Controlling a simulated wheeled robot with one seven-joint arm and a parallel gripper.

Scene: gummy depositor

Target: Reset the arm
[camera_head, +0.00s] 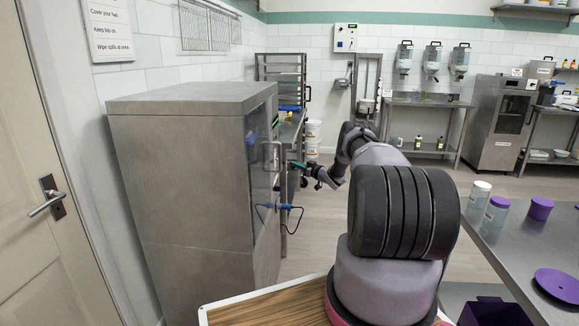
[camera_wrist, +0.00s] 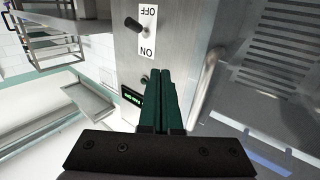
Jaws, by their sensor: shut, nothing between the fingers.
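My gripper (camera_head: 298,165) is at the end of my arm, which reaches forward to the right side of the tall steel cabinet (camera_head: 190,170). In the wrist view my gripper (camera_wrist: 165,72) has its two green fingers closed together with nothing between them. Ahead of the fingers is a steel panel (camera_wrist: 122,72) with a dark switch knob (camera_wrist: 132,24) beside an ON/OFF label (camera_wrist: 148,30). A small display with green text (camera_wrist: 131,99) is just left of the fingers. Whether the fingertips touch the panel I cannot tell.
The cabinet's door handle (camera_head: 272,156) is close to my gripper, and a bar handle (camera_wrist: 208,72) shows right of the fingers. A steel table (camera_head: 520,262) with jars and purple lids stands at the right. The floor beyond my arm is clear.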

